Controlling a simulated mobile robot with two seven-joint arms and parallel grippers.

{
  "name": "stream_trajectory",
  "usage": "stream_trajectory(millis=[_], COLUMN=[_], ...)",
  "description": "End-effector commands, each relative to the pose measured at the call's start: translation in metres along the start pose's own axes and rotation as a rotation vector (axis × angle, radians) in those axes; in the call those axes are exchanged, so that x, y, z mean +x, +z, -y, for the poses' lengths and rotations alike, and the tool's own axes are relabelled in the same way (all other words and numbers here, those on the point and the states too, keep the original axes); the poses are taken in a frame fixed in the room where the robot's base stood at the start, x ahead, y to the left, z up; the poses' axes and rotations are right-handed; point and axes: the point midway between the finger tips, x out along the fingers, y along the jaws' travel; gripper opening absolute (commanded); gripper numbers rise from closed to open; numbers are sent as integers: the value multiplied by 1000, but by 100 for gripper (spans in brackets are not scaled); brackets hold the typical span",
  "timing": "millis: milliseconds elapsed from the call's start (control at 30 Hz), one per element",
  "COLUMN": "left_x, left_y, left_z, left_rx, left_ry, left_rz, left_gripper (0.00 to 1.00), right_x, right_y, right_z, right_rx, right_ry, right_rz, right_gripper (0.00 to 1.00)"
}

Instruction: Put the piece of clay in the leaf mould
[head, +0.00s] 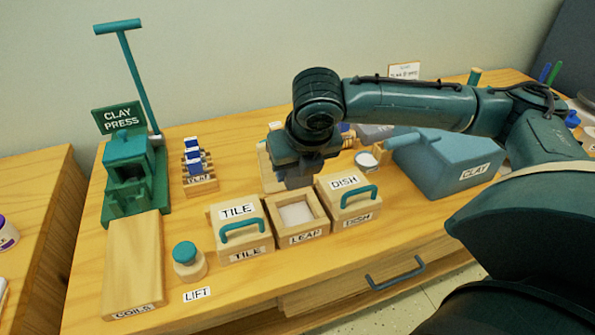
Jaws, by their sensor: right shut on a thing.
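The leaf mould (318,232) is an open wooden box labelled LEAF, between the TILE and DISH moulds. Its inside looks pale and whitish. My right gripper (301,176) points down just above and behind the leaf mould's back edge. It is shut on a small dark grey piece, seemingly the piece of clay (302,183). The fingers and shadow hide most of this piece. My left gripper is not in view.
The TILE mould (218,246) and DISH mould (346,214) carry lids with teal handles. A blue-grey CLAY bin (455,172) stands at right. A green clay press (124,190), COILS board (135,265) and teal-topped LIFT knob (188,262) are at left. A pale wooden piece (266,170) is behind my gripper.

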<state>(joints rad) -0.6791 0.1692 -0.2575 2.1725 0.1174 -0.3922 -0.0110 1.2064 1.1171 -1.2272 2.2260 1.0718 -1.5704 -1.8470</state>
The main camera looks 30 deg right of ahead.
Motion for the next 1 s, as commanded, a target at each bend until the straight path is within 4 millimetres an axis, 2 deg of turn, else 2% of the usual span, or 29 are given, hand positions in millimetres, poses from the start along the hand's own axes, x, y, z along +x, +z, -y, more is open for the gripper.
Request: stream_trajectory(millis=[333,400,567,600,1000], left_x=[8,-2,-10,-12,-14], left_y=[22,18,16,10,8], left_z=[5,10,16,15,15], left_rx=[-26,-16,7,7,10], left_ry=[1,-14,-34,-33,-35], left_rz=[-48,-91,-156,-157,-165], left_gripper=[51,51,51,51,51], right_x=[32,38,53,51,78], right_y=[-13,-16,-22,-22,-33], right_z=[0,0,0,0,0], right_rx=[-3,-3,-2,-2,-2], right_ry=[1,2,1,0,0], right_rz=[2,1,1,-3,-2], right_gripper=[20,20,20,20,20])
